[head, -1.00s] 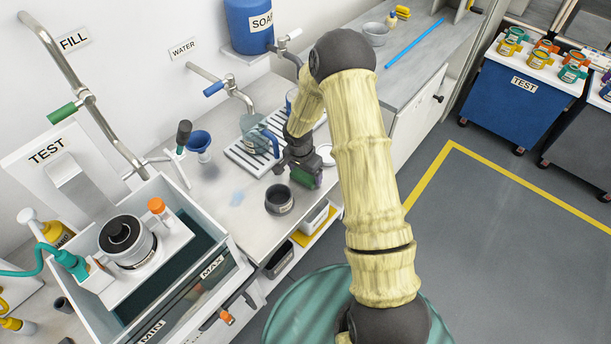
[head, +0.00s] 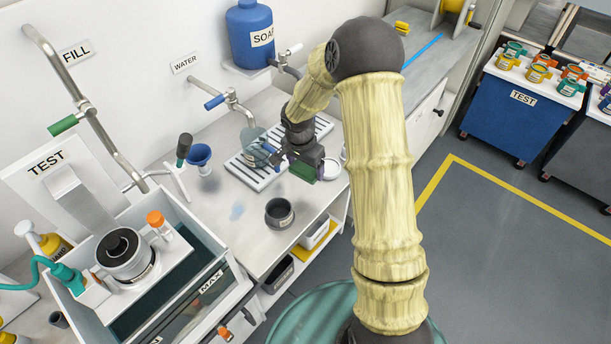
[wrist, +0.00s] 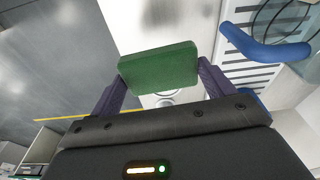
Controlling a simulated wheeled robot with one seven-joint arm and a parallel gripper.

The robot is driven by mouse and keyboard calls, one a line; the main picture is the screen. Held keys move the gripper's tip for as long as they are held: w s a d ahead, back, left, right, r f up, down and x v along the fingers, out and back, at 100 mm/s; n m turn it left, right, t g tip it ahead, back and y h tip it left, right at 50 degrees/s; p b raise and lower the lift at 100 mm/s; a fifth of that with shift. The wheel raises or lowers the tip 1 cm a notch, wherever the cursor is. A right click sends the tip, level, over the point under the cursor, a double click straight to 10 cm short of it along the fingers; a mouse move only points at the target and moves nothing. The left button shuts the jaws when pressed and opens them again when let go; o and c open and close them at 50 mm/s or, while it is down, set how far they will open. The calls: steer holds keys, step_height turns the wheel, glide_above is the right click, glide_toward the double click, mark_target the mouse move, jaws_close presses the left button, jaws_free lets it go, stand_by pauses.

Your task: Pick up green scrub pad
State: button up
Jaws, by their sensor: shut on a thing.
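The green scrub pad (wrist: 160,68) is between the two purple fingers of my gripper (wrist: 158,82) in the wrist view. The fingers are shut on its sides. In the head view my gripper (head: 303,168) is over the counter near the slatted drain tray, and a green edge of the pad (head: 302,173) shows under it. The pad appears held above the counter surface.
A clear jug with a blue handle (wrist: 265,45) stands on the slatted tray (head: 245,172) close beside my gripper. A dark round bowl (head: 279,212) and a blue funnel (head: 200,154) are on the counter. The counter's front edge is near.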

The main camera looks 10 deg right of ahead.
steer(key=shift+r, duration=0.3)
steer(key=shift+o, duration=0.7)
steer(key=shift+c, duration=0.3)
